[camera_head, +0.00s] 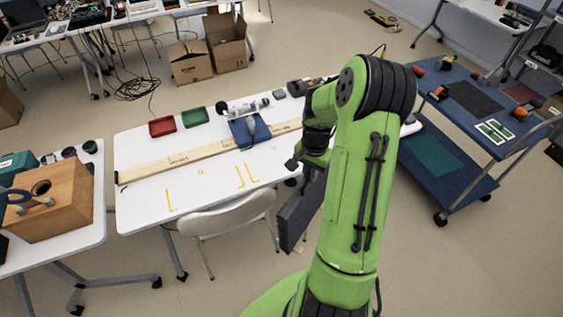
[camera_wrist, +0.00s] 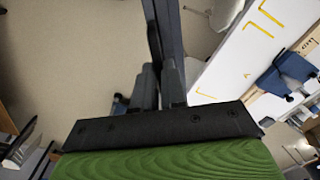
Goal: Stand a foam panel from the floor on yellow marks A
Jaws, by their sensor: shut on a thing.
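A dark grey foam panel (camera_head: 299,212) hangs upright and edge-on from my gripper (camera_head: 312,167), in the air in front of the white table (camera_head: 135,206). In the wrist view the panel (camera_wrist: 168,25) runs up between the two fingers of my gripper (camera_wrist: 158,85), which are shut on it. Yellow marks lie on the tabletop: a left corner mark (camera_head: 171,208), right corner marks (camera_head: 247,177) and a small mark (camera_head: 200,172) between. Yellow marks (camera_wrist: 262,22) also show in the wrist view. I cannot read which marks are A.
A long wooden board (camera_head: 160,171) lies across the table behind the marks. A pale chair (camera_head: 228,217) stands at the front edge. A blue cart (camera_head: 465,120) is right.

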